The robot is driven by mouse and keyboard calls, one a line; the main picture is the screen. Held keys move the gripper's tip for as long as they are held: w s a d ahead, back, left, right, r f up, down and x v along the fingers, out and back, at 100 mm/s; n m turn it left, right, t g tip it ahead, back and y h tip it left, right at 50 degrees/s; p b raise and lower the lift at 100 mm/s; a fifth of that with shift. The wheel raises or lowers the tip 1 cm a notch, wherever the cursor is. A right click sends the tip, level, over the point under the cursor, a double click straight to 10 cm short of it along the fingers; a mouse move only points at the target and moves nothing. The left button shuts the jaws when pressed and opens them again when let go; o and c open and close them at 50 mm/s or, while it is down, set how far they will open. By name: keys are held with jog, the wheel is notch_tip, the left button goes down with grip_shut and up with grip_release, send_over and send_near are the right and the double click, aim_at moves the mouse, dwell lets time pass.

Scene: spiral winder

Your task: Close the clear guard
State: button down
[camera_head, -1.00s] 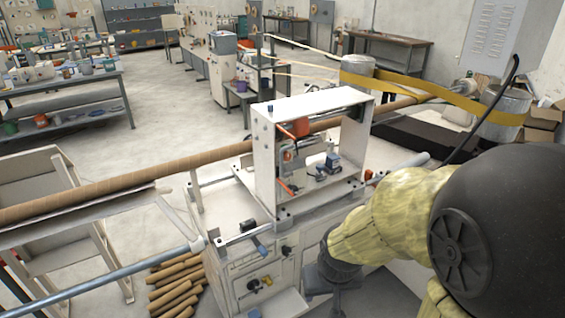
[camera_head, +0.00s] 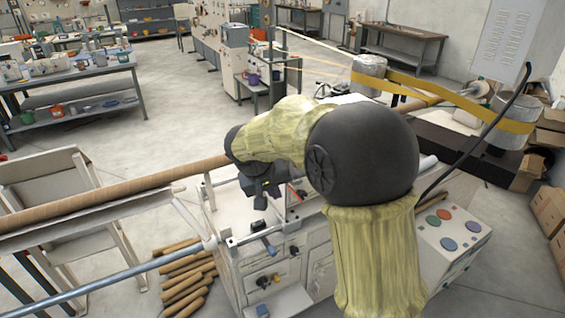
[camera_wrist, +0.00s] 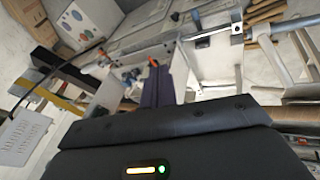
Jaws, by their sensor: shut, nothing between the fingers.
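The winder (camera_head: 275,265) stands in the middle of the head view. My arm hides most of its white upright frame. I cannot make out a clear guard panel as a separate thing in either view. My gripper (camera_head: 261,197) is a dark shape pointing down just left of the frame, above the machine's bed. It is shut and empty. In the wrist view its dark body fills the bottom, and the white frame (camera_wrist: 108,96) shows beyond it. I cannot tell whether the gripper touches the machine.
A long brown cardboard tube (camera_head: 120,190) runs into the winder from the left. A grey-blue rail (camera_head: 110,278) lies in front of it. A button panel (camera_head: 452,232) is at the right. Yellow belts (camera_head: 440,92) loop around drums behind. Cut tubes (camera_head: 187,275) lie on the floor.

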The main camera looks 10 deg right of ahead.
jog(key=w+a+r+t+h+p, duration=0.1)
jog(key=w+a+r, duration=0.3)
jog(key=w+r, duration=0.1)
jog(key=shift+a+r+m+t, duration=0.3)
jog(key=shift+a+r+m, duration=0.1)
jog(key=shift+r, duration=0.15)
jog(key=shift+w+p, duration=0.1)
jog(key=shift+p, duration=0.2)
jog(key=w+d+f+p, duration=0.5)
jog(key=d+f+p, duration=0.1)
jog(key=d+f, duration=0.1)
jog(key=shift+w+d+f, duration=0.15)
jog(key=shift+d+f, duration=0.25)
jog(key=shift+f, duration=0.2)
jog(key=shift+d, duration=0.25)
